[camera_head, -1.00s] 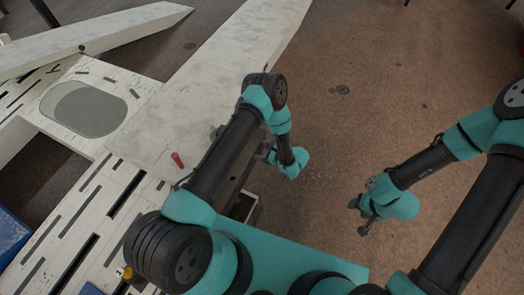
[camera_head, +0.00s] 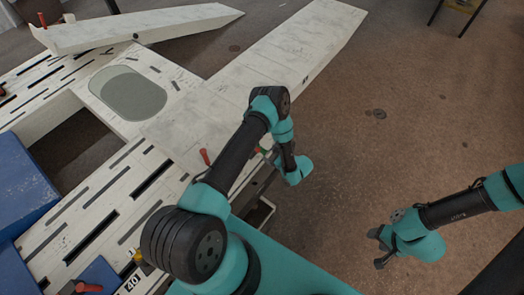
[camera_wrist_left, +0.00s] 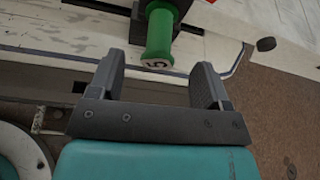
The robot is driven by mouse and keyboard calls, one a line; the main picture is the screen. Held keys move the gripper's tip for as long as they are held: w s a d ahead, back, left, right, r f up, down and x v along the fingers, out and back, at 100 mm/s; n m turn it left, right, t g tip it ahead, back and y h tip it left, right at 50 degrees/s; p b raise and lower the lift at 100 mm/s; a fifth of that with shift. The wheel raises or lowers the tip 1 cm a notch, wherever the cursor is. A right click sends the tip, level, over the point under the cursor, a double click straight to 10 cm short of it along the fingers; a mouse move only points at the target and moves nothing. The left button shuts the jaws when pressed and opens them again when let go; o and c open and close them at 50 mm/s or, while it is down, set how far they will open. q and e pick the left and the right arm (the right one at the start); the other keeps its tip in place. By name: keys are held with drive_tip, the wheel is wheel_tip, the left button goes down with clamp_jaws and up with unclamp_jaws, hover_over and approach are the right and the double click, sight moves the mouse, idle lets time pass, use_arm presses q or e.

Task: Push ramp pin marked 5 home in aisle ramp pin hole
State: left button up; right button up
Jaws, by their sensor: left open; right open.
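The green ramp pin (camera_wrist_left: 160,35) marked 5 on its end face sticks out of a dark block at the ramp's edge in the left wrist view. My left gripper (camera_wrist_left: 160,66) is open, with one finger on each side of the pin's near end and visible gaps. In the head view my left gripper (camera_head: 272,158) is at the edge of the white ramp (camera_head: 255,65), and mostly hidden by its arm. The hole and the pin's inner end are hidden. My right gripper (camera_head: 379,248) is open and empty, over the brown floor at the right.
A red pin (camera_head: 205,157) stands on the white ramp left of my left arm. Slotted white panels (camera_head: 110,190) and blue blocks (camera_head: 25,180) lie at the left. A dark round knob (camera_wrist_left: 266,44) is right of the pin.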

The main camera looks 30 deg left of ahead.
sight(266, 152)
use_arm(q)
drive_tip(key=x, duration=0.6)
drive_tip(key=shift+a+f, duration=0.15)
drive_tip(key=shift+a, duration=0.1)
drive_tip(key=c, duration=1.2)
drive_tip(key=shift+o, duration=0.2)
drive_tip(key=o, duration=1.2)
drive_tip(key=shift+a, duration=0.1)
drive_tip(key=shift+c, duration=0.2)
drive_tip(key=v, duration=1.7)
drive_tip(key=shift+d, duration=0.2)
drive_tip(key=shift+s, duration=0.1)
